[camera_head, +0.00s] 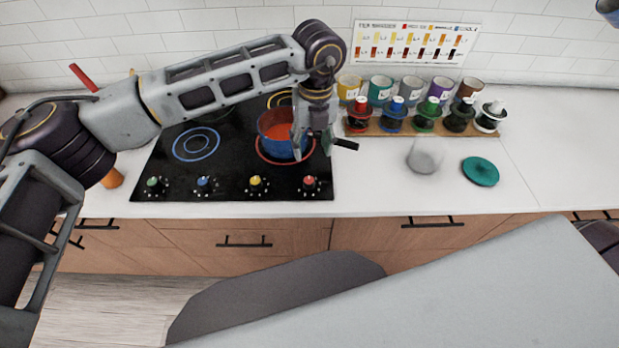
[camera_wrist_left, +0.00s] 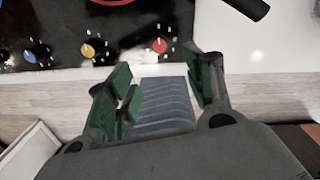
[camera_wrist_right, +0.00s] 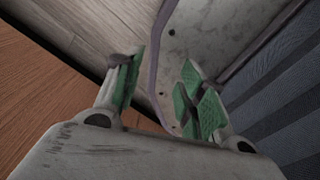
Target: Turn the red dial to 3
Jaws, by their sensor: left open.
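The red dial (camera_head: 310,183) is the rightmost knob on the front strip of the black cooktop (camera_head: 225,185). It also shows in the left wrist view (camera_wrist_left: 160,45), just beyond the fingers, with white marks around it. Its exact setting is too small to read. My left gripper (camera_head: 313,150) is open and empty, above the cooktop's right side and apart from the dial. Its green-padded fingers (camera_wrist_left: 160,88) stand wide apart in the left wrist view. My right gripper (camera_wrist_right: 160,90) is open and empty in its wrist view; the head view does not show it.
A blue pot (camera_head: 271,132) with an orange-red inside stands close beside the left gripper. Yellow (camera_head: 256,184), blue (camera_head: 204,185) and green (camera_head: 153,186) dials sit left of the red one. A wooden rack (camera_head: 418,128) with bottles stands right; a teal lid (camera_head: 480,171) lies on the counter.

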